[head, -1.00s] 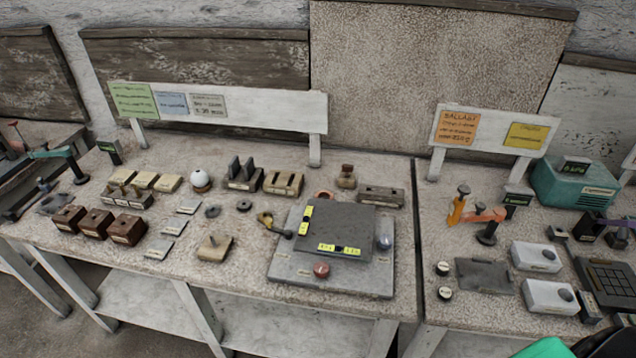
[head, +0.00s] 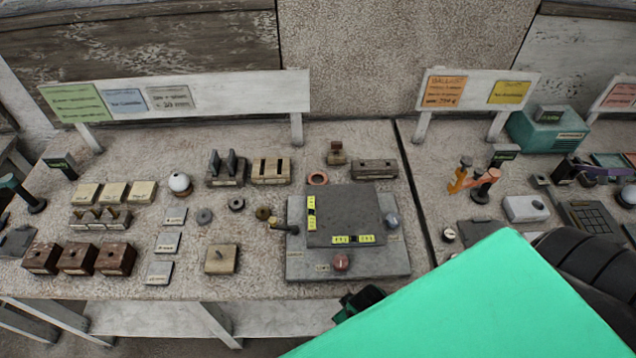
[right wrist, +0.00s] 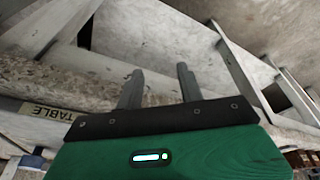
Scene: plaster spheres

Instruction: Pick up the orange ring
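My right arm comes into the head view from the lower right as a large green link. Its dark end (head: 360,300) is in front of the bench's front edge, well short of the ring; the fingertips cannot be made out there. In the right wrist view my right gripper (right wrist: 160,85) has its two grey fingers apart with nothing between them. The ring is not in that view. My left gripper is not in view.
Near the ring stand a small brown-topped block (head: 337,153), a grey slotted block (head: 375,169) and a tan slotted block (head: 271,171). A red knob (head: 341,262) and a blue-grey ball (head: 391,221) sit on the device. In the right wrist view, white bench framing (right wrist: 150,40) is close by.

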